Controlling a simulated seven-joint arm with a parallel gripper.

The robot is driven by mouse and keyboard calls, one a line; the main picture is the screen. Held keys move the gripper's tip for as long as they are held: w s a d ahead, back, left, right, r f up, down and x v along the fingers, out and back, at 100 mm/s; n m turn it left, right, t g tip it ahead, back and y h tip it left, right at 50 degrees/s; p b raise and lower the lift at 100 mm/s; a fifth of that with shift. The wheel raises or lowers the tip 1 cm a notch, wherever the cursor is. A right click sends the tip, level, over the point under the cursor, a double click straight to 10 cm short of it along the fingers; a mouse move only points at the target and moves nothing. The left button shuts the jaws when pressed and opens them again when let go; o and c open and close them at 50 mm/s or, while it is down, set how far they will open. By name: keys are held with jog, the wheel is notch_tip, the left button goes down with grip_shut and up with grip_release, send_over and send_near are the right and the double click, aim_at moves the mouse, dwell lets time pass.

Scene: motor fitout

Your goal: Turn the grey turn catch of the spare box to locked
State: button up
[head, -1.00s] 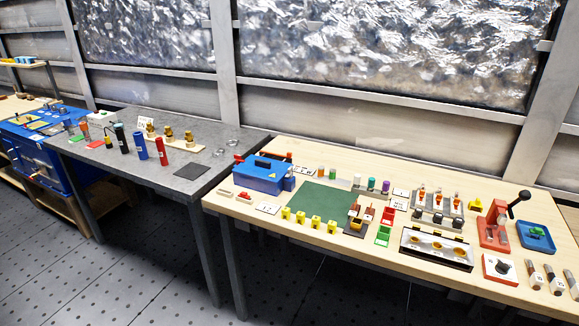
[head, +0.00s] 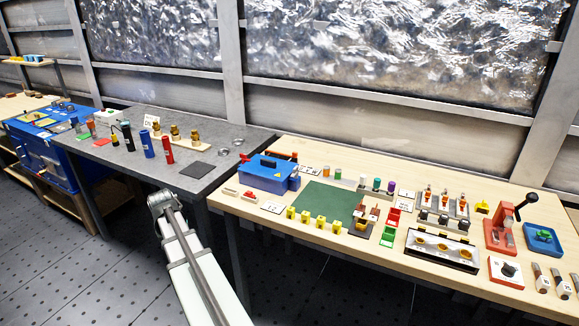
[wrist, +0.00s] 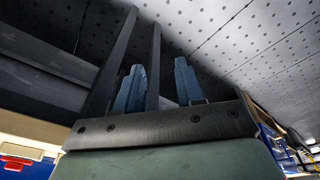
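A blue box (head: 262,177) with a dark handle on its lid stands at the back left of the wooden bench. It looks like the spare box, but I cannot be sure. A small blue-grey part (head: 295,182) is at its right end; I cannot make out a grey turn catch or its position. My gripper (wrist: 160,85) shows in the wrist view with its two blue-grey fingers apart and nothing between them. It is away from the box, with floor and dark bars behind it. In the head view my arm rises in front of the benches; the gripper cannot be made out there.
A green mat (head: 327,200) lies beside the box, with several yellow blocks (head: 318,219) along its front. The grey bench (head: 225,160) adjoins on the left and holds upright cylinders. A red press (head: 499,236) stands at the right. Floor is open in front.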

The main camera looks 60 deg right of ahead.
jog(key=s+d+r+m+h, duration=0.15)
jog(key=s+d+r, duration=0.35)
jog(key=d, duration=0.5)
jog(key=s+d+r+m, duration=0.2)
jog(key=d+r+m, duration=0.1)
jog(key=d+r, duration=0.5)
jog(key=m+g+h, duration=0.1)
jog(key=m, duration=0.4)
send_near(296, 167)
jog(key=x, duration=0.8)
jog(key=shift+f, duration=0.25)
jog(key=shift+c, duration=0.2)
grip_shut()
